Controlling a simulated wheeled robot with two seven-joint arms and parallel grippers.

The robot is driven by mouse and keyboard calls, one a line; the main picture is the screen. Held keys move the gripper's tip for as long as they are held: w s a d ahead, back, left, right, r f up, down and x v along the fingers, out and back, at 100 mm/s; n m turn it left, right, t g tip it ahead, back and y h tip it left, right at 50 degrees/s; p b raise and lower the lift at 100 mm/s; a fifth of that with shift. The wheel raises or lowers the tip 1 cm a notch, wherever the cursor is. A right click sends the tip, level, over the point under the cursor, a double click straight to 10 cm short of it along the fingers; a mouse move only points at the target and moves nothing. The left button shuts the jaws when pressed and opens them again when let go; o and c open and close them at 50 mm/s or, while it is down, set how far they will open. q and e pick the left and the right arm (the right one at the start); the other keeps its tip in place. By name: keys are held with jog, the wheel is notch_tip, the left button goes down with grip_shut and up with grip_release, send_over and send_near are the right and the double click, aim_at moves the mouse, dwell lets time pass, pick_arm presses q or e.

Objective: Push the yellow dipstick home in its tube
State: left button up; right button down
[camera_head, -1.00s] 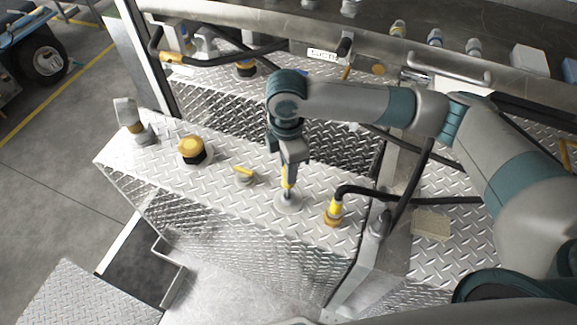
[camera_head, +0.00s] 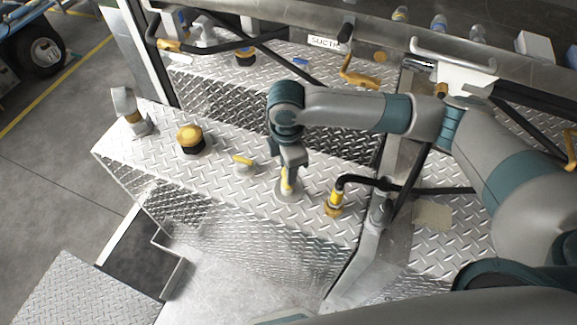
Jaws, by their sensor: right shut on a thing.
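The yellow dipstick (camera_head: 286,184) stands upright over its tube's round grey base (camera_head: 288,195) on top of the diamond-plate tank (camera_head: 222,183). My right gripper (camera_head: 287,171) points down and is shut on the dipstick's yellow handle. The gripper sits low, close above the base, and hides the upper part of the handle. Only a short yellow piece shows below the fingers; whether it is fully seated I cannot tell. My left gripper is not in the view.
On the same tank top stand a yellow-and-black cap (camera_head: 191,139), a small yellow-handled valve (camera_head: 243,162), a grey fitting (camera_head: 129,110) and a yellow hose fitting (camera_head: 334,203) with a black hose, close right of the dipstick. A rail (camera_head: 455,58) runs behind.

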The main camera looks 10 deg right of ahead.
jog(key=shift+f, duration=0.25)
jog(key=c, duration=1.5)
grip_release()
jog(key=shift+r, duration=0.15)
jog(key=shift+r+p, duration=0.85)
jog(key=shift+p, duration=0.15)
notch_tip(320, 180, up, 5)
jog(key=p, duration=0.5)
jog(key=shift+f, duration=0.15)
notch_tip(320, 180, up, 11)
jog(key=shift+a+f, duration=0.15)
jog(key=shift+s+f, duration=0.1)
jog(key=shift+s, duration=0.05)
